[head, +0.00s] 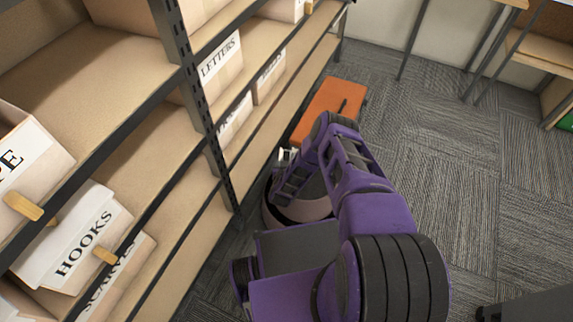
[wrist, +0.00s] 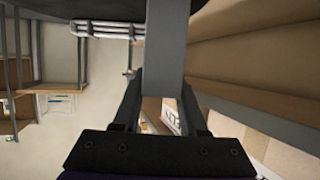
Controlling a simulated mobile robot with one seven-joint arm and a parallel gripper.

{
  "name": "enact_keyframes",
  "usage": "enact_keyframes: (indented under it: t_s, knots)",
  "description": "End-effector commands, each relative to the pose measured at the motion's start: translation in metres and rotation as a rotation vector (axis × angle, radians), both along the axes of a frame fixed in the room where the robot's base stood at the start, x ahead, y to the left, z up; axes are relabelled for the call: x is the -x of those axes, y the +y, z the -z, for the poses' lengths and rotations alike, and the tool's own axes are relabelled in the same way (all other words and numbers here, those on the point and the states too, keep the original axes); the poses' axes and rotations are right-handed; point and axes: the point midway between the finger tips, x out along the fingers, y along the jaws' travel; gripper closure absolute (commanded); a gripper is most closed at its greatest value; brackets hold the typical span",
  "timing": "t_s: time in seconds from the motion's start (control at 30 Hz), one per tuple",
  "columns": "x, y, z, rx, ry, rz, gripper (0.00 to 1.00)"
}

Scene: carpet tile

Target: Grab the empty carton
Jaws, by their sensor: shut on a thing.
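Several labelled cartons stand on the shelves in the head view, among them a HOOKS carton (head: 85,240) and a LETTERS carton (head: 222,62). I cannot tell which carton is empty. My gripper (head: 286,156) is low beside the shelf front, partly hidden by my purple arm. In the wrist view my gripper (wrist: 160,98) has its fingers either side of a grey bar (wrist: 168,45), which looks like part of the shelf frame. It appears shut on that bar. A labelled carton (wrist: 172,116) shows behind, between the fingers. No carton is visibly held.
The shelf unit's dark metal upright (head: 200,105) stands left of my arm. An orange case (head: 330,108) lies on the carpet just beyond my gripper. Desks with thin legs (head: 488,50) stand at the back right. The carpet (head: 450,170) on the right is mostly clear.

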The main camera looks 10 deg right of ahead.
Motion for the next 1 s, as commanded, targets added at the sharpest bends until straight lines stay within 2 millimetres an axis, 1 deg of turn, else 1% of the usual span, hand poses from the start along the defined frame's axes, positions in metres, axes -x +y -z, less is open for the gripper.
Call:
enact_keyframes:
  t_s: [0.03,0.1,0.33,0.43,0.53,0.7,0.8,0.9,1.0]
  knots:
    - [0.000,0.000,0.000,0.000,0.000,0.000,0.91]
    - [0.000,0.000,0.000,0.000,0.000,0.000,1.00]
    - [0.000,0.000,-0.001,0.000,-0.001,0.000,1.00]
    - [-0.001,0.000,-0.007,0.001,-0.002,0.000,1.00]
    - [-0.001,0.000,-0.023,0.000,-0.002,-0.002,1.00]
    - [-0.001,0.000,-0.059,0.002,-0.002,-0.003,1.00]
    - [-0.001,0.000,-0.077,0.000,-0.001,-0.002,1.00]
    - [0.000,0.000,-0.090,-0.001,0.000,-0.002,1.00]
    - [0.000,0.000,-0.098,-0.001,0.000,-0.002,1.00]
